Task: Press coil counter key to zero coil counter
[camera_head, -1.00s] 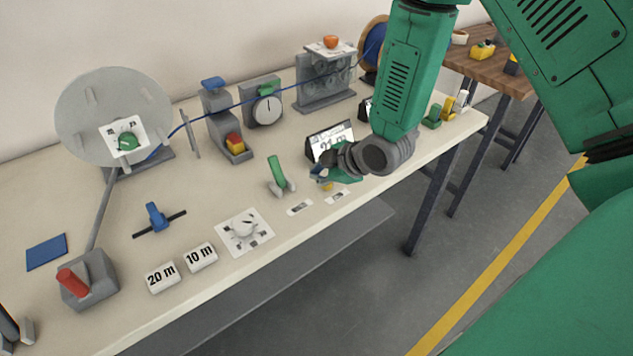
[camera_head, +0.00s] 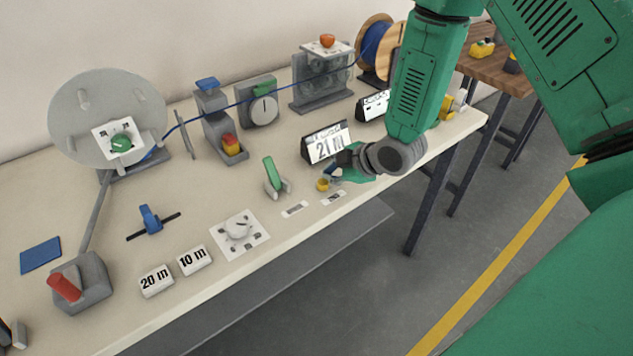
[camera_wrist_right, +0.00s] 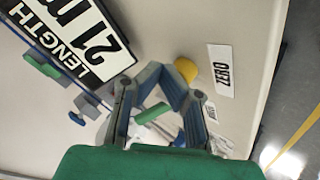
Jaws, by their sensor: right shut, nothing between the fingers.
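The coil counter (camera_head: 327,143) is a tilted dark-framed display reading 21 m. It shows at upper left in the right wrist view (camera_wrist_right: 75,35) with the word LENGTH. A small yellow key (camera_head: 322,185) stands on the bench in front of it. In the right wrist view the yellow key (camera_wrist_right: 187,70) is beside a white ZERO label (camera_wrist_right: 221,70). My right gripper (camera_head: 336,174) is shut and empty, its tips close to the key; contact cannot be told. My left gripper (camera_head: 14,332) shows only partly at the lower left corner; its state is unclear.
A green lever (camera_head: 270,174) stands left of the key. A white dial plate (camera_head: 239,235), 10 m (camera_head: 194,260) and 20 m (camera_head: 156,280) blocks lie along the front. A second display (camera_head: 373,105) stands behind my right arm. The bench front edge is close to the key.

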